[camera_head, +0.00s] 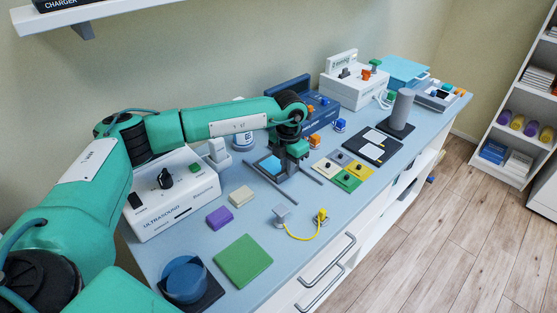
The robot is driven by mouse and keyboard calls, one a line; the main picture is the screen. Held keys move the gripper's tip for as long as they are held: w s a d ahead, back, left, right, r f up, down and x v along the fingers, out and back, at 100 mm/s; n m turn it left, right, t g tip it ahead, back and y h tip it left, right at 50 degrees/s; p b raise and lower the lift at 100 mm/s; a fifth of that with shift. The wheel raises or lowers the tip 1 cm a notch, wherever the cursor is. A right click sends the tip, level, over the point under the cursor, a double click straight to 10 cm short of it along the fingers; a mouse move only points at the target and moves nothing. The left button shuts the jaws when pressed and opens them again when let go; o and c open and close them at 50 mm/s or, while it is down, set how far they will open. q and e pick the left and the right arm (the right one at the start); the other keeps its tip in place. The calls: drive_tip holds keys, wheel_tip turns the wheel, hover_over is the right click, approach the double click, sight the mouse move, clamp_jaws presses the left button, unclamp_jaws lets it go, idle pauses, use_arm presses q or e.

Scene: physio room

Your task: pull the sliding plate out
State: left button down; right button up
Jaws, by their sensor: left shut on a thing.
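The sliding plate (269,164) shows as a small blue surface between two thin grey rails (264,182) on the light blue bench top. My left arm reaches in from the left over the bench. My left gripper (288,171) points down at the right side of the plate, low between the rails. It is shut on the sliding plate, though its body hides the grip point and part of the plate. My right gripper is out of view.
An ultrasound unit (174,196) stands left of the rails. A yellow cable (301,236) lies in front of them, with a green pad (243,261) nearer. Coloured cards (347,181) and a dark board (371,147) lie to the right. A dark blue unit (316,104) stands behind.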

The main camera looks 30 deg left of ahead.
use_arm(q)
drive_tip(key=s+d, duration=0.1)
drive_tip(key=d, duration=0.1)
drive_tip(key=s+d, duration=0.1)
drive_tip(key=d, duration=0.5)
drive_tip(key=shift+s+d+b, duration=0.1)
drive_tip(key=shift+s+b, duration=0.3)
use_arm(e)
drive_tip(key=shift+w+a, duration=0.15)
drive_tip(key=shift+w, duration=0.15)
use_arm(q)
drive_tip(key=shift+r, duration=0.1)
drive_tip(key=c, duration=1.5)
unclamp_jaws()
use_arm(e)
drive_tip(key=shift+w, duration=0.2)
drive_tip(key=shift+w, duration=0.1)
